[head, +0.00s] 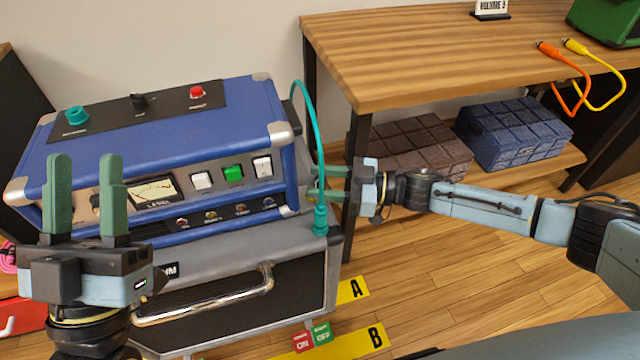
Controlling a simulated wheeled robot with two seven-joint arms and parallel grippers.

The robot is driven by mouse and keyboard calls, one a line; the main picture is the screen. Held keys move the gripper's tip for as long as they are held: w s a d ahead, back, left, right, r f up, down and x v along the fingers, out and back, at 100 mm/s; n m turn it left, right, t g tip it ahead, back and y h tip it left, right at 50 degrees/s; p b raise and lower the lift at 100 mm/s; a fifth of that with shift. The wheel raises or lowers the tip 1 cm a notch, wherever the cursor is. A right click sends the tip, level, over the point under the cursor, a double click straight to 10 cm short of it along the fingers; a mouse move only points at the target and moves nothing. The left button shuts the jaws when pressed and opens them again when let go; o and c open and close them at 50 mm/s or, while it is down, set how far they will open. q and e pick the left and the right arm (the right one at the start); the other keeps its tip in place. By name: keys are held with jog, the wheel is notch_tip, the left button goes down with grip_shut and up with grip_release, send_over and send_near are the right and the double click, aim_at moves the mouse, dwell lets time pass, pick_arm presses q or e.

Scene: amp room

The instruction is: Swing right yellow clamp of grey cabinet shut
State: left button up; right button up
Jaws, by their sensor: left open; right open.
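The grey cabinet (325,262) has a dark front panel with a chrome handle and stands under the blue amplifier. I cannot make out its right yellow clamp clearly; the area by its right side is partly covered by my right gripper. My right gripper (320,183) comes in from the right, its green fingers apart and pointing left at the right side of the amplifier, just above the cabinet's top right corner. I cannot tell whether it touches anything. My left gripper (85,158) is open, fingers up, in front of the amplifier's left part, and holds nothing.
The blue amplifier (180,140) has a teal cable (318,130) arching down its right side to a teal plug. A wooden table (420,60) stands behind right, with brown (410,150) and blue (515,130) boxes below. Yellow floor labels A (353,291) and B lie in front.

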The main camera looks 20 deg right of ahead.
pick_arm(q)
jog(key=shift+s+r, duration=0.1)
jog(key=shift+s, duration=0.05)
pick_arm(e)
jog(key=shift+w+a, duration=0.15)
jog(key=shift+a, duration=0.2)
